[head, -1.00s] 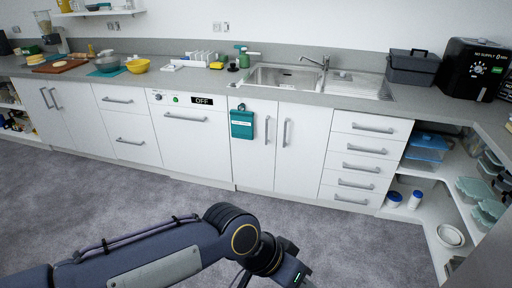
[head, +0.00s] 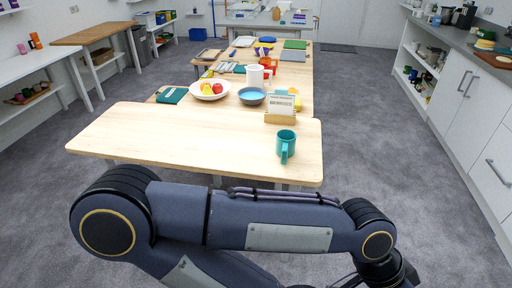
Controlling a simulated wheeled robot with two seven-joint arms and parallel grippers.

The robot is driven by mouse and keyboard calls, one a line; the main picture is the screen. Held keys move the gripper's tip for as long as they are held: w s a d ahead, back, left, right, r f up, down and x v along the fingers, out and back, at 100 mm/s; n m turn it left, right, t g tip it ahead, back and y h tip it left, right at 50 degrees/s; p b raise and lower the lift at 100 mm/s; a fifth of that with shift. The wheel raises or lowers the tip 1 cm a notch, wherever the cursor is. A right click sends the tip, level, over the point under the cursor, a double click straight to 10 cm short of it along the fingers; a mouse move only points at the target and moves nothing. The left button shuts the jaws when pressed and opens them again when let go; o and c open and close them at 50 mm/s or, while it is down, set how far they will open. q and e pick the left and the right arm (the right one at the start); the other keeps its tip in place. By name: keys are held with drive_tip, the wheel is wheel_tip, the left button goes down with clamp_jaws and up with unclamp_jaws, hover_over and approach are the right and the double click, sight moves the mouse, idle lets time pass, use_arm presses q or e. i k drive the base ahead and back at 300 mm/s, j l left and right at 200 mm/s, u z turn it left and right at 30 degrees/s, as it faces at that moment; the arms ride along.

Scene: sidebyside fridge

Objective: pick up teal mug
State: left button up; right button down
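The teal mug (head: 286,144) stands upright near the front right corner of the wooden table (head: 190,142) in the head view. Its handle faces toward me. One of my arms crosses the bottom of the view, in front of the table and apart from the mug. Its gripper is below the frame, and no fingers of either gripper show.
A card holder (head: 281,112), a blue bowl (head: 252,96), a fruit bowl (head: 209,91) and a white pitcher (head: 255,75) stand behind the mug. The table's front left is bare. Open carpet (head: 385,150) lies between the table and the right counter (head: 476,83).

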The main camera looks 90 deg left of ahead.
sight(286, 139)
drive_tip(key=u, duration=2.65)
drive_tip(key=i+l+u, duration=0.3)
drive_tip(key=u, duration=0.15)
drive_tip(key=i+l+u, duration=0.25)
drive_tip(key=l+u, duration=0.2)
drive_tip(key=i+l+u, duration=0.15)
drive_tip(key=l+u, duration=0.3)
drive_tip(key=i+l+u, duration=0.1)
drive_tip(key=l+u, duration=0.8)
drive_tip(key=k+l+u, duration=0.1)
drive_tip(key=l+u, duration=0.35)
drive_tip(key=l, duration=0.15)
